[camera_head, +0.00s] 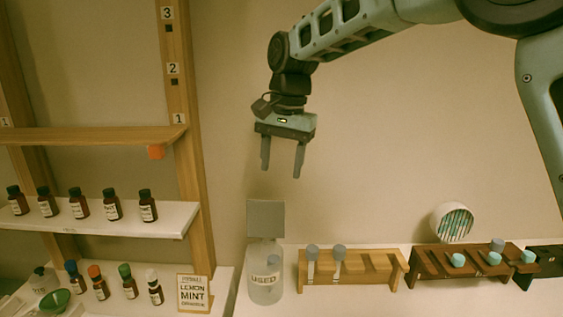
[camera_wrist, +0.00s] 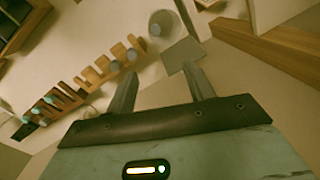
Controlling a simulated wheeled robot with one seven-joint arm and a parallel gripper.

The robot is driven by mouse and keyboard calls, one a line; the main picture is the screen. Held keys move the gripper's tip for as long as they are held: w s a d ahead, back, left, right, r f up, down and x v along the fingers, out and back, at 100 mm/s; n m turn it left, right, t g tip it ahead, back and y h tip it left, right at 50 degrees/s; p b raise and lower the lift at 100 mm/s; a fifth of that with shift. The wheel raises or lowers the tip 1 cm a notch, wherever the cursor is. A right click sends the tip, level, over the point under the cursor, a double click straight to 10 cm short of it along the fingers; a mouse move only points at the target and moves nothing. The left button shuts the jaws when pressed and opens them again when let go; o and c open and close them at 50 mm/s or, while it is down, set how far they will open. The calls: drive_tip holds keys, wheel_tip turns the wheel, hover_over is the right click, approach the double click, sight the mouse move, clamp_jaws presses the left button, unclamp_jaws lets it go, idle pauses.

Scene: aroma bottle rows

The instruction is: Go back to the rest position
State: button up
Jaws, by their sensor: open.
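My gripper (camera_head: 283,160) hangs in the air in the head view, fingers pointing down. It is open, with nothing between its fingers. It is above the jar labelled USED (camera_head: 265,287) and the grey square plate (camera_head: 265,218) behind that jar, apart from both. In the wrist view my gripper's fingers (camera_wrist: 157,88) are spread and empty. The jar shows there beyond the fingertips (camera_wrist: 163,26), with a grey cap-like round inside it.
A light wooden rack (camera_head: 350,281) holds two grey-capped tubes. A dark rack (camera_head: 432,272) holds several capped tubes, near a round container (camera_head: 453,222). Left is a shelf (camera_head: 100,218) with several brown bottles; more bottles and a LEMON MINT card (camera_head: 194,294) stand below. Air around the gripper is clear.

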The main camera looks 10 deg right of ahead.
drive_tip(key=s+f+n, duration=0.4)
drive_tip(key=s, duration=0.6)
drive_tip(key=s+d+f+n, duration=0.1)
drive_tip(key=s+f+n, duration=0.3)
drive_tip(key=s, duration=0.7)
drive_tip(key=s+f+n, duration=0.5)
drive_tip(key=s+n, duration=0.1)
drive_tip(key=s, duration=0.5)
drive_tip(key=shift+s+d+h, duration=0.2)
drive_tip(key=shift+d+h, duration=0.1)
